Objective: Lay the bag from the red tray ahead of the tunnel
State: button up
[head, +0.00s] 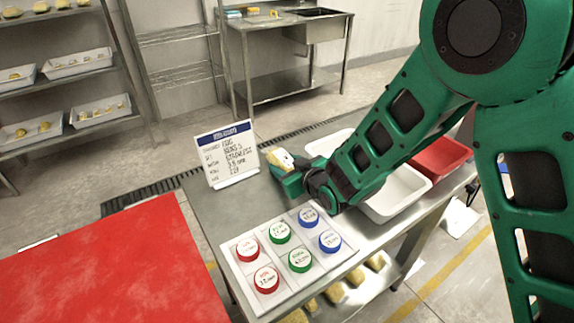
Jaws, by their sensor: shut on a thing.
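My gripper (283,166) is at the end of my green arm, above the steel table and just right of the sign. It is shut on a small yellow and white bag (273,156), partly hidden by the gripper. The red tray (441,157) stands at the right end of the table, partly behind my arm. I see no bag in its visible part. I cannot make out a tunnel or belt in this view.
A sign (226,153) stands on the steel table (213,207). White trays (394,201) lie around my arm. A white holder with several coloured round lids (280,231) is in front. A large red surface (105,265) is at left. Shelves with trays (78,64) stand behind.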

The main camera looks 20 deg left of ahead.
jog(key=o, duration=1.2)
jog(key=shift+f, duration=0.1)
